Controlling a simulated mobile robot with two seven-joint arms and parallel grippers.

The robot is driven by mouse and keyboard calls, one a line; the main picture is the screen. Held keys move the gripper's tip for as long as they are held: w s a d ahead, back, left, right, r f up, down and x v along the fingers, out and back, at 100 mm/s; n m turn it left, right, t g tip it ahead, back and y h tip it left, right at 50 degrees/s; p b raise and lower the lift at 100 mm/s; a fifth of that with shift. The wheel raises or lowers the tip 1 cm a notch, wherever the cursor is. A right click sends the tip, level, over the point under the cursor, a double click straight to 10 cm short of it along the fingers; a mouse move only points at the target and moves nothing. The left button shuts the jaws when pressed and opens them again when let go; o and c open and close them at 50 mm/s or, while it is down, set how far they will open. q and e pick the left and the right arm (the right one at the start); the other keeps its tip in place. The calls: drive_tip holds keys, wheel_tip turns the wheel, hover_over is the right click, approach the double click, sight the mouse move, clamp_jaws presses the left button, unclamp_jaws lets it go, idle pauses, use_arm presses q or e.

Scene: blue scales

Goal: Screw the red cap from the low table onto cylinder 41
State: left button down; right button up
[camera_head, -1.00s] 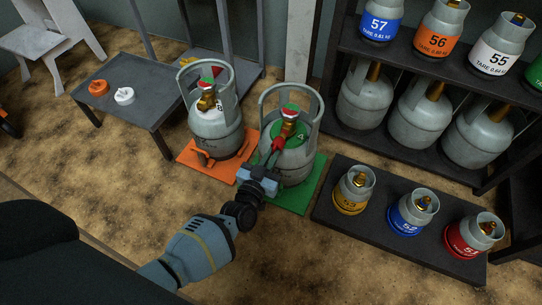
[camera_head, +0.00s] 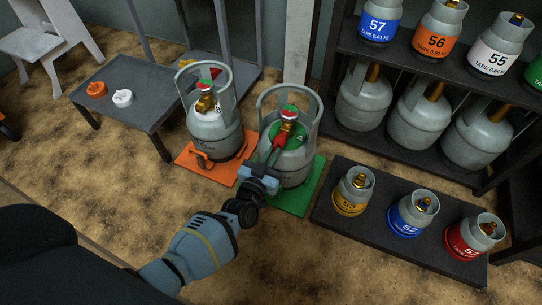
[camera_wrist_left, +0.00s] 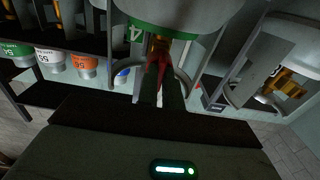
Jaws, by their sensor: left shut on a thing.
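A grey cylinder (camera_head: 287,163) with a green top stands upright on a green mat (camera_head: 297,203). A figure 4 shows on its collar in the wrist view (camera_wrist_left: 136,33); its other digit is hidden. My left gripper (camera_head: 273,155) reaches to its brass valve (camera_head: 286,129) from the front left. The gripper is shut on the red cap (camera_head: 279,139), which also shows between the fingers in the wrist view (camera_wrist_left: 154,75). The cap is at the valve's side outlet; I cannot tell whether it is threaded on. My right gripper is not in view.
A low grey table (camera_head: 150,115) holds an orange cap (camera_head: 96,89) and a white cap (camera_head: 122,98). Another cylinder (camera_head: 214,125) stands close by on an orange mat (camera_head: 190,172). Several small cylinders stand on a dark platform (camera_head: 385,245) to the right, below a shelf rack (camera_head: 440,165).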

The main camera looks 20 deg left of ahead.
use_arm(q)
drive_tip(key=shift+w, duration=0.4)
drive_tip(key=shift+w, duration=0.3)
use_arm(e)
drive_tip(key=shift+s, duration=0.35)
use_arm(q)
drive_tip(key=shift+m+p, duration=0.4)
drive_tip(key=shift+m, duration=1.3)
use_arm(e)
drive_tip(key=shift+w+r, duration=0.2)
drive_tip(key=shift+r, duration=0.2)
